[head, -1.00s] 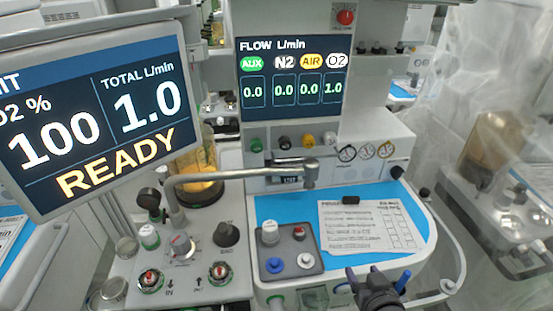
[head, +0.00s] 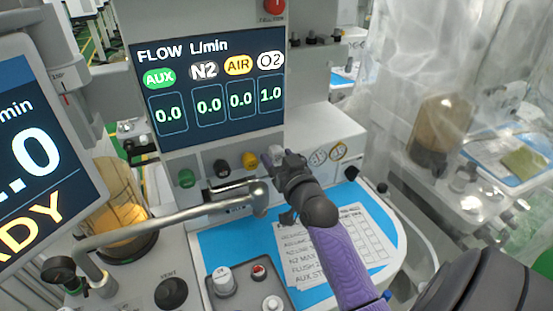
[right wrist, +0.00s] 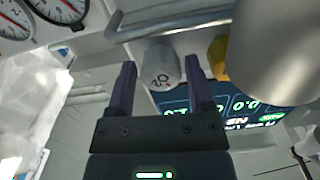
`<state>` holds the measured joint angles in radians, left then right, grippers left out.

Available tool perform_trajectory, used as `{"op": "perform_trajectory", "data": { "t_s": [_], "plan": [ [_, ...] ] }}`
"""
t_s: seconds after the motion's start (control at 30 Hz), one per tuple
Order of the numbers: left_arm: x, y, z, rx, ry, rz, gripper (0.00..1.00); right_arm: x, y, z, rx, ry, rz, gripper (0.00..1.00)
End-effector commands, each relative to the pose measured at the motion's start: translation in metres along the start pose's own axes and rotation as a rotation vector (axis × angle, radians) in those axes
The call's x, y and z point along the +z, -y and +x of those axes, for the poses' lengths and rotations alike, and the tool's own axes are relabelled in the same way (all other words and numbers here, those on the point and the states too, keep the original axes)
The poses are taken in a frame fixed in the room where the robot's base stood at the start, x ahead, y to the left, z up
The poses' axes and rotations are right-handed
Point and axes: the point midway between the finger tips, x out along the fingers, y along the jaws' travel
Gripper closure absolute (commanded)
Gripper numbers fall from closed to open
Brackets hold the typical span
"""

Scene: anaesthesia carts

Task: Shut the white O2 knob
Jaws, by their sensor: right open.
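The white O2 knob sits at the right end of the row of flow knobs. In the right wrist view the white knob (right wrist: 161,70) shows between the two fingers of my right gripper (right wrist: 159,88), with a gap on each side. In the head view my right gripper (head: 284,160) is at the knob's place, right of the yellow knob, and largely hides the white one. The gripper is open. The flow display (head: 212,88) reads O2 1.0, with AUX, N2 and AIR at 0.0. My left gripper is not in view.
The yellow AIR knob (head: 250,160), black knob (head: 222,168) and green knob (head: 187,178) stand left of the gripper. A metal tube (head: 170,222) crosses below them. Printed sheets (head: 340,245) lie on the blue work surface. Gauges (head: 328,155) are to the right.

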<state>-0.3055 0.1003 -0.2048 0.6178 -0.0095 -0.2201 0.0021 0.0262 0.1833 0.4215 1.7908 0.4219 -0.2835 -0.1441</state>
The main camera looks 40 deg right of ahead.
Motion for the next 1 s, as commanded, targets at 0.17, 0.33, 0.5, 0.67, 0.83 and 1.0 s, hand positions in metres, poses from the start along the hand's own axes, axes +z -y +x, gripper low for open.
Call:
{"op": "perform_trajectory", "data": {
  "t_s": [0.17, 0.33, 0.5, 0.67, 0.83, 1.0],
  "plan": [
    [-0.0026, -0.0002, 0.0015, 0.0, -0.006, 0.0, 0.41, -0.0001, 0.0, 0.0068, 0.0, 0.001, 0.0, 0.33],
    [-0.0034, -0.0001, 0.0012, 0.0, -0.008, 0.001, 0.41, -0.0004, 0.0, 0.0067, 0.0, 0.0, 0.0, 0.33],
    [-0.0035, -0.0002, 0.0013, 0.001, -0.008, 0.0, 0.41, -0.0004, 0.0, 0.0066, 0.0, 0.0, 0.0, 0.67],
    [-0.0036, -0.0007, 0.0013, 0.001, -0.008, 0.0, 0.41, -0.0003, -0.0001, 0.0065, 0.0, 0.0, 0.0, 1.0],
    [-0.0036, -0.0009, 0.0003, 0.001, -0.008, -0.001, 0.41, -0.0007, -0.0001, 0.0064, 0.001, 0.0, 0.006, 1.0],
    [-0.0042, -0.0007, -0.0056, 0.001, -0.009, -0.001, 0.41, -0.0024, 0.0001, 0.0065, 0.0, 0.0, 0.055, 1.0]
  ]
}}
